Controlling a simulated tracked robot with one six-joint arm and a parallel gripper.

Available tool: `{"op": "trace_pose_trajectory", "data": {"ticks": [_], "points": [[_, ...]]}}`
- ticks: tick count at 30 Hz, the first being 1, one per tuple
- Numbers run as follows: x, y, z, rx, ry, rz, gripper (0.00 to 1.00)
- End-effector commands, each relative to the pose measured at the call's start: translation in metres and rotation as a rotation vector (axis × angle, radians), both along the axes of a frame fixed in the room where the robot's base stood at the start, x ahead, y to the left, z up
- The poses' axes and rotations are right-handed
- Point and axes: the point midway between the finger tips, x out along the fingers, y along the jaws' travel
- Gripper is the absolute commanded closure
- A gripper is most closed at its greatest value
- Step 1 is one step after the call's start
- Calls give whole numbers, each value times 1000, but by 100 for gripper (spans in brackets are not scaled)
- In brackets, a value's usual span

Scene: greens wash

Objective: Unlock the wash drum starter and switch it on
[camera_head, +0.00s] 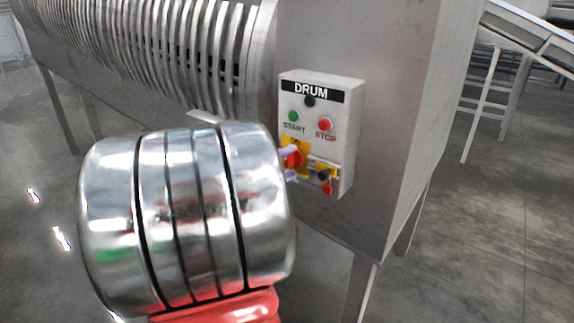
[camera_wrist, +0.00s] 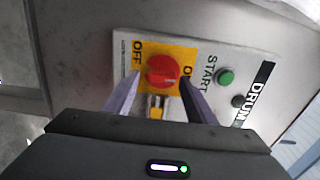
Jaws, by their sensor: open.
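The grey DRUM starter box (camera_head: 345,108) is mounted on the steel machine's side. Its red rotary switch (camera_head: 293,158) sits on a yellow plate marked OFF and ON; the switch shows clearly in the wrist view (camera_wrist: 163,72). My gripper (camera_wrist: 160,78) is open, with one pale finger on each side of the red switch. I cannot tell whether the fingers touch it. A small yellow piece (camera_wrist: 157,103) shows between the fingers, partly hidden. To the right of the switch, a black piece (camera_head: 323,174) sits on yellow, with a small red piece (camera_head: 328,188) below it.
The green START button (camera_head: 294,116) and red STOP button (camera_head: 325,124) sit above the switch, with a dark round part (camera_head: 309,101) between them. The slatted drum (camera_head: 170,55) is at upper left. Floor (camera_head: 480,230) is clear on the right.

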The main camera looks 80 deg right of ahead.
Motion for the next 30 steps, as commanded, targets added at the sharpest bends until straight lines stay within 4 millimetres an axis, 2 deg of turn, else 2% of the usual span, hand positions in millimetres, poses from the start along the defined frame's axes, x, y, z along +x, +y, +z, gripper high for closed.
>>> {"op": "trace_pose_trajectory", "data": {"ticks": [6,11,30], "points": [[2,1,1,-2,0,2,49],[7,10,1,-2,0,4,49],[37,83,0,-1,-1,5,49]]}}
